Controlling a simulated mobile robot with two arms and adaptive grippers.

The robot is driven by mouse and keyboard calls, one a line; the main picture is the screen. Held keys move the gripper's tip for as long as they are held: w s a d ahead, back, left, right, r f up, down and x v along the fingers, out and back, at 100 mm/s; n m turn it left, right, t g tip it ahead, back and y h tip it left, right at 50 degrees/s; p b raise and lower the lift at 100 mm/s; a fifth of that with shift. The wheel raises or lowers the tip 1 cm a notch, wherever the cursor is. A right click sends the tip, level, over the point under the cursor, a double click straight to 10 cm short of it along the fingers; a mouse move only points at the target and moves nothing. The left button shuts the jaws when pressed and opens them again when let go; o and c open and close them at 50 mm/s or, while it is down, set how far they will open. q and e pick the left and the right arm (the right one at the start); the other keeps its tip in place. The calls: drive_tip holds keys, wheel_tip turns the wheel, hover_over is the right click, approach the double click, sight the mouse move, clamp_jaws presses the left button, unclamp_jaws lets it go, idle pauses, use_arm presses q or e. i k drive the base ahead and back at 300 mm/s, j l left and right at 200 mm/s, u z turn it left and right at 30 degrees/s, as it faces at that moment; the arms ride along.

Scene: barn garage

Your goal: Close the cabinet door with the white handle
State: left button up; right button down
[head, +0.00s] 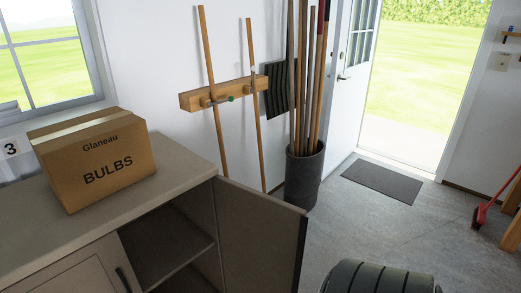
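The grey-beige cabinet (172,188) stands at the lower left with its right-hand door (258,232) swung wide open. The open door shows its inner face, and a shelf (178,245) is visible inside the compartment. No white handle shows; the outer face of the open door is turned away. The cabinet door to the left (75,278) is shut and has a dark handle (122,280). Neither of my grippers is in view.
A "BULBS" box (95,165) sits on the countertop. A dark bin (304,178) of long poles stands behind the open door. A dark ribbed tyre-like object (378,277) is at the bottom. Grey floor (350,225) is clear towards the open doorway and mat (382,183).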

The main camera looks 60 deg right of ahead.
sight(263, 236)
drive_tip(key=l+u, duration=0.1)
drive_tip(key=l, duration=0.95)
drive_tip(key=l+u, duration=0.15)
drive_tip(key=l, duration=0.35)
drive_tip(key=k+l+u, duration=0.1)
drive_tip(key=l, duration=0.4)
drive_tip(key=k+l+u, duration=0.1)
drive_tip(key=l, duration=0.9)
drive_tip(key=k+l+u, duration=0.15)
drive_tip(key=l, duration=0.35)
drive_tip(key=k+l+u, duration=0.1)
drive_tip(key=l, duration=0.4)
